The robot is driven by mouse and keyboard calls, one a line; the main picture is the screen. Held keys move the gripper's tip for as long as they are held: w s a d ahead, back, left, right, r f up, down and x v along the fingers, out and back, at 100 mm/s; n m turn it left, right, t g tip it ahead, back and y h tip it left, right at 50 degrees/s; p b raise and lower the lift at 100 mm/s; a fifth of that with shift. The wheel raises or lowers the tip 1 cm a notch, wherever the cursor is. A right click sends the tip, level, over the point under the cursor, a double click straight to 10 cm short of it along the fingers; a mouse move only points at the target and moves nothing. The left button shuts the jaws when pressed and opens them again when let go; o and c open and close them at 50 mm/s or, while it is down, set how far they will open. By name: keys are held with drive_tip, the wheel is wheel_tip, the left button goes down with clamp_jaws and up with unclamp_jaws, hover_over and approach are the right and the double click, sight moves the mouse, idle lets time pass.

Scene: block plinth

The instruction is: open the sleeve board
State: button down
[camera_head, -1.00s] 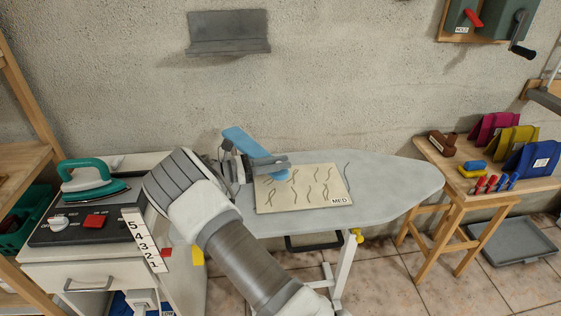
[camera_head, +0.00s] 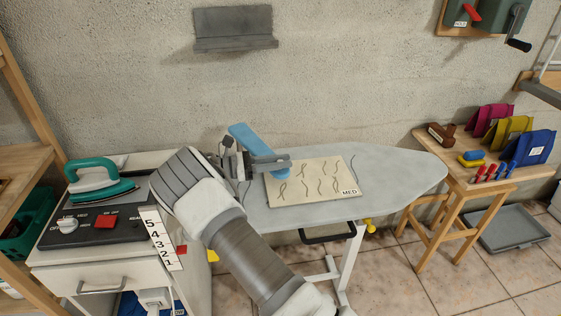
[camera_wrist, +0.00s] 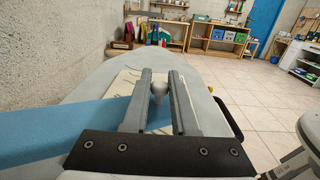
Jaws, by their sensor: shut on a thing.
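The sleeve board is a narrow blue board (camera_head: 246,138) over the left part of the large grey ironing board (camera_head: 400,172). Its rounded near end reaches over the pale cloth panel marked MED (camera_head: 325,184). My gripper (camera_head: 281,161) is at that near end. In the wrist view the blue board (camera_wrist: 50,135) comes in from the left and passes under my fingers (camera_wrist: 160,78). A grey rounded knob (camera_wrist: 158,90) stands between the fingers, and they are shut on it. My wrist hides the sleeve board's mount.
A teal iron (camera_head: 97,180) stands on a control unit with a number strip (camera_head: 161,239) at the left. A wooden stool with coloured holders (camera_head: 507,130) is at the right. A rough wall rises close behind. The ironing board's right part is clear.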

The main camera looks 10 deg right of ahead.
drive_tip(key=c, duration=0.7)
unclamp_jaws()
